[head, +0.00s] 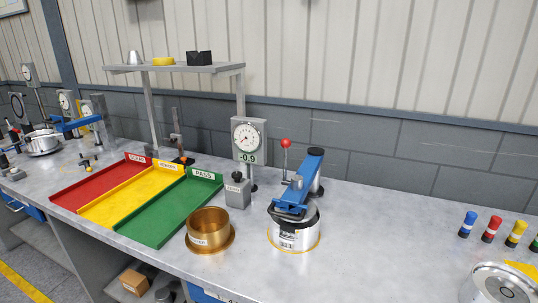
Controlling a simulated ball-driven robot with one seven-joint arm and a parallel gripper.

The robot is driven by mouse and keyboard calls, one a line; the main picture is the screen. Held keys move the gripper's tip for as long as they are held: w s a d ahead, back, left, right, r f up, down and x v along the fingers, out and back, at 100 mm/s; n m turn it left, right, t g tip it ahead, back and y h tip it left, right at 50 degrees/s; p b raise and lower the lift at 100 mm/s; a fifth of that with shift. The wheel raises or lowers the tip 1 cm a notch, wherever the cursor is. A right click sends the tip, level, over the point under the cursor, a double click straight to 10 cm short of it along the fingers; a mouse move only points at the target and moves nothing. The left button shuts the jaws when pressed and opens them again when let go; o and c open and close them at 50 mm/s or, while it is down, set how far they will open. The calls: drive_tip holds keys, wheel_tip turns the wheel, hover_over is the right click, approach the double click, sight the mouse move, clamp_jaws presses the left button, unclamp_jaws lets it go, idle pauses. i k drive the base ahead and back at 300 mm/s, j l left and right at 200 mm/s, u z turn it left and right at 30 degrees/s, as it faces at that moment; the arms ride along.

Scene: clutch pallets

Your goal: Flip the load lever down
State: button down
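The load lever (285,160) stands upright, a thin rod with a red ball on top. It rises beside the blue clamp arm (300,185) of a test fixture on the grey bench. Below the arm is a silver round part (292,235) with a label on its front and a yellowish ring at its base. A dial gauge (249,138) with a small green readout of -0.9 stands just left of the lever. My gripper is not in view, so where it is relative to the lever cannot be told.
Left of the fixture are a brass cup (209,226), a grey block with a knob (237,190), and green (172,212), yellow (128,196) and red (95,186) trays. A raised shelf (174,69) stands behind. Several coloured pegs (491,229) stand right; bench between is clear.

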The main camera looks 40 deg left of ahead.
sight(285, 143)
drive_tip(key=u, duration=1.15)
drive_tip(key=l+u, duration=0.35)
drive_tip(key=l, duration=1.5)
